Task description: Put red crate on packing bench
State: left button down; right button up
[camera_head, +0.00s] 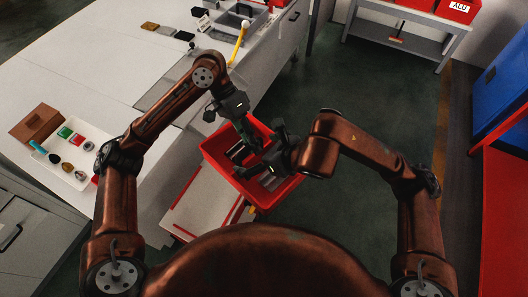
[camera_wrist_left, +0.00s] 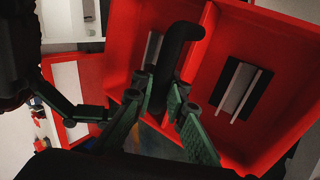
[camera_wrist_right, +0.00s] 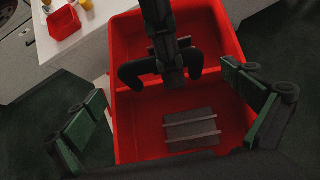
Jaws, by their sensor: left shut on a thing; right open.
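The red crate (camera_head: 292,187) is beside the long white bench (camera_head: 75,75), which I take for the packing bench. In the left wrist view the crate (camera_wrist_left: 270,60) shows a divider and grey pieces with bars inside. My left gripper (camera_head: 246,141) is shut on the crate's black handle (camera_wrist_left: 178,55), over the divider. My right gripper (camera_head: 268,166) is open over the crate, its fingers apart in the right wrist view, where the crate (camera_wrist_right: 135,130) lies between and beyond them. Whether the crate hangs free or rests on something cannot be told.
A low red-edged white surface (camera_head: 205,198) lies beside and partly under the crate. A grey rack (camera_head: 405,22) with red bins stands behind. Floor is clear at right.

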aim_at(254, 155)
pick_arm(q)
jog(key=shift+r, duration=0.1)
pick_arm(e)
jog(key=shift+x, duration=2.4)
jog(key=shift+c, duration=0.4)
pick_arm(q)
jog(key=shift+d, duration=0.1)
pick_arm(e)
jog(key=shift+s, duration=0.1)
jog(key=c, duration=1.4)
pick_arm(q)
jog(key=c, duration=2.2)
grip_release()
pick_arm(e)
jog(key=shift+a+r, duration=0.1)
jog(key=shift+c, duration=0.7)
pick_arm(q)
jog(key=o, duration=0.4)
jog(key=shift+c, duration=0.2)
